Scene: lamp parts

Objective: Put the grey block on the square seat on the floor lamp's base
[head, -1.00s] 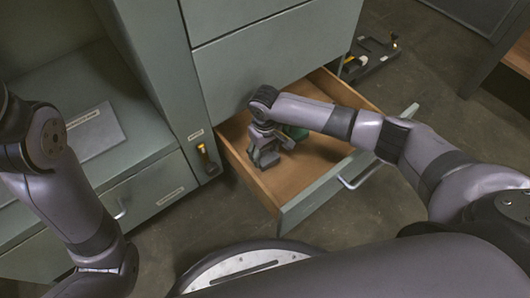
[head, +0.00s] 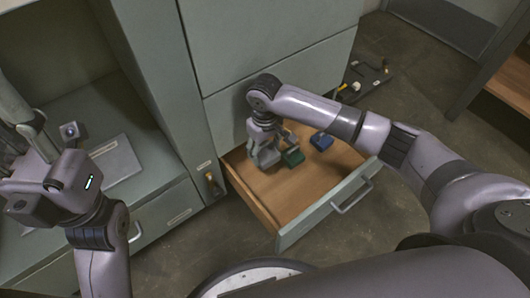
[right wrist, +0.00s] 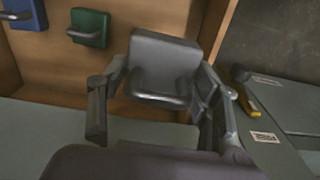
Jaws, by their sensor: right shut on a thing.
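The grey block (right wrist: 165,52), with a bar handle on its near side, is between the fingers of my right gripper (right wrist: 160,110) in the right wrist view. In the head view my right gripper (head: 264,158) is shut on it, low in the open drawer; the block is hard to separate from the grey fingers there. I cannot tell whether it still touches the drawer floor. My left gripper (head: 22,130) is at the left edge, partly cut off, and its opening is unclear. I cannot pick out the lamp base or square seat with certainty.
A green block (head: 293,157) and a blue block (head: 321,141) lie in the drawer (head: 295,232). A dark item with white and yellow parts (head: 365,77) lies on the floor beyond. A grey panel (head: 117,160) and a small block (head: 70,131) are on the left shelf.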

